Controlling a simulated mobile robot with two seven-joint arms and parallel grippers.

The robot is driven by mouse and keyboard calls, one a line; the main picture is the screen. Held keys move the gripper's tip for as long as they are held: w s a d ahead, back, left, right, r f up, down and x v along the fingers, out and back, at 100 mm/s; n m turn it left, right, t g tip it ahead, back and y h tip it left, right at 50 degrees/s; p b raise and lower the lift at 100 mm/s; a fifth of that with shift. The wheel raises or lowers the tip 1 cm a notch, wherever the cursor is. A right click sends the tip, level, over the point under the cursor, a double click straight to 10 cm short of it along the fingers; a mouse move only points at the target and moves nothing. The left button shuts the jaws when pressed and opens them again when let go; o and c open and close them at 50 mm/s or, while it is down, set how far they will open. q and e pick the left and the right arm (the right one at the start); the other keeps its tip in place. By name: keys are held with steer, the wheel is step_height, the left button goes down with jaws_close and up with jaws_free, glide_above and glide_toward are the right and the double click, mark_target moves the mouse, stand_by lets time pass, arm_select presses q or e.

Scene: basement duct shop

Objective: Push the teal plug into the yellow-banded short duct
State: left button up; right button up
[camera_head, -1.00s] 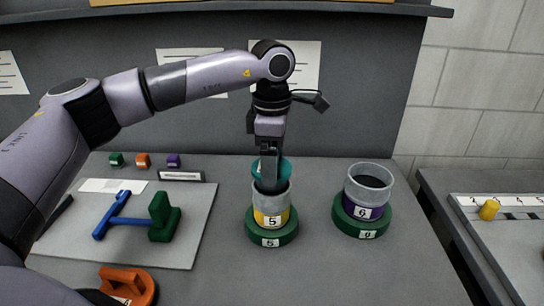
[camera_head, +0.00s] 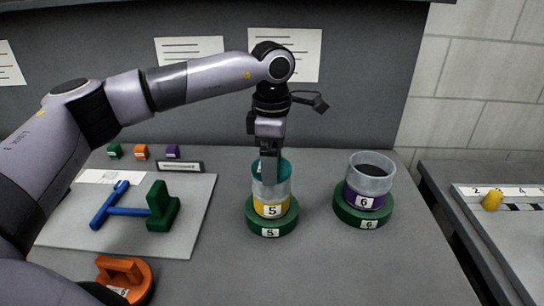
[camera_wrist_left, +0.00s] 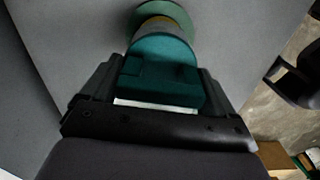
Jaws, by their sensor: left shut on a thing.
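The short duct with the yellow band (camera_head: 270,210), marked 5, stands upright in a green ring base (camera_head: 270,229). The teal plug (camera_head: 286,170) is at the duct's open top, in line with it. How deep it sits is hard to tell, as the fingers cover its front. My left gripper (camera_head: 269,168) points down from above and is shut on the plug. In the left wrist view the plug (camera_wrist_left: 160,62) fills the space between the fingers, with a bit of yellow band and green base beyond it. My right gripper is not in view.
A grey duct with a purple band (camera_head: 366,196), marked 6, stands in a green base to the right. A board (camera_head: 190,225) with a blue and green tool lies left. An orange handled piece (camera_head: 125,278) is at front left. The bench front middle is clear.

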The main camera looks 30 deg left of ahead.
arm_select(q)
steer(key=o, duration=0.9)
steer(key=shift+o, duration=0.2)
steer(key=shift+r+b, duration=0.3)
steer(key=shift+r, duration=3.25)
